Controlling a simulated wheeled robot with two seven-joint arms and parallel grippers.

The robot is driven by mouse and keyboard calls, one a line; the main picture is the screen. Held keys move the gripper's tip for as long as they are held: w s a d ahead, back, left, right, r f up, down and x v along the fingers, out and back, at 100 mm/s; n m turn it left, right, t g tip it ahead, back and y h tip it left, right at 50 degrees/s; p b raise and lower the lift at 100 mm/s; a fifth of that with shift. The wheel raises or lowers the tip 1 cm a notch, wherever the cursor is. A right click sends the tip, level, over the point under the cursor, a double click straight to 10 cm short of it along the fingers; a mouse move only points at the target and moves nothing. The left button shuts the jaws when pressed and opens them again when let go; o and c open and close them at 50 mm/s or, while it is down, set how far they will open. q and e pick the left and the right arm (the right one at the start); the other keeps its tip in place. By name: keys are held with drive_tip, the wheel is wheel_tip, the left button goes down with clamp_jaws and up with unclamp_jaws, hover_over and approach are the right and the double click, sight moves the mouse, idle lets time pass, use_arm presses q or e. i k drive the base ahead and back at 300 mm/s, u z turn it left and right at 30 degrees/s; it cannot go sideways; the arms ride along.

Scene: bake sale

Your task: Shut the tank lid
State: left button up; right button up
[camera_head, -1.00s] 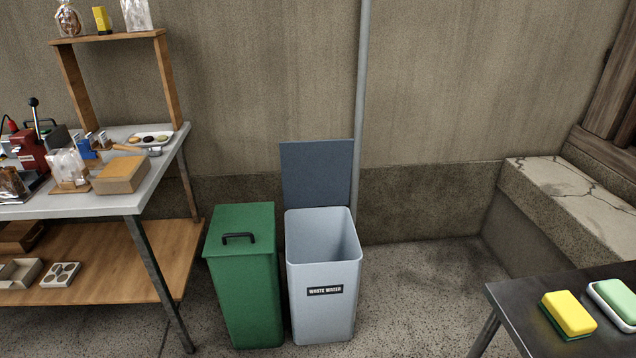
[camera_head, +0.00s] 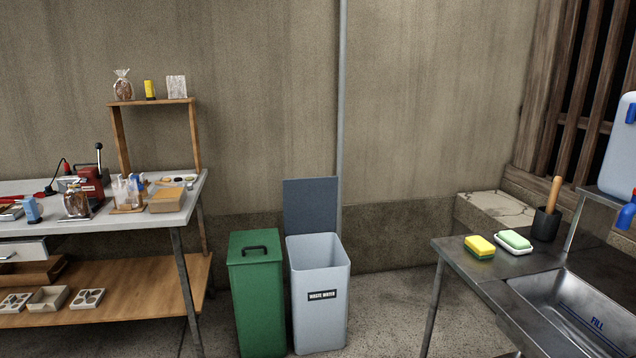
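A light grey bin labelled "WASTE WATER" (camera_head: 319,320) stands on the floor against the wall, open at the top. Its dark blue-grey lid (camera_head: 311,205) stands upright at the bin's back edge, so the lid is open. Neither of my grippers shows in the head view. Another tank, with a blue tap, is cut off at the right edge (camera_head: 622,150); its top is only partly visible.
A green bin (camera_head: 257,300) with a shut, handled lid stands close to the left of the grey bin. A work table (camera_head: 150,218) with goods is at left. A metal sink counter (camera_head: 455,252) with a yellow sponge (camera_head: 480,246) is at right. Floor between bin and counter is clear.

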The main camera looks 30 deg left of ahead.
sight(309, 204)
drive_tip(key=u, duration=0.9)
drive_tip(key=i, duration=1.2)
drive_tip(key=u, duration=0.5)
drive_tip(key=i, duration=1.3)
drive_tip(key=z, duration=0.7)
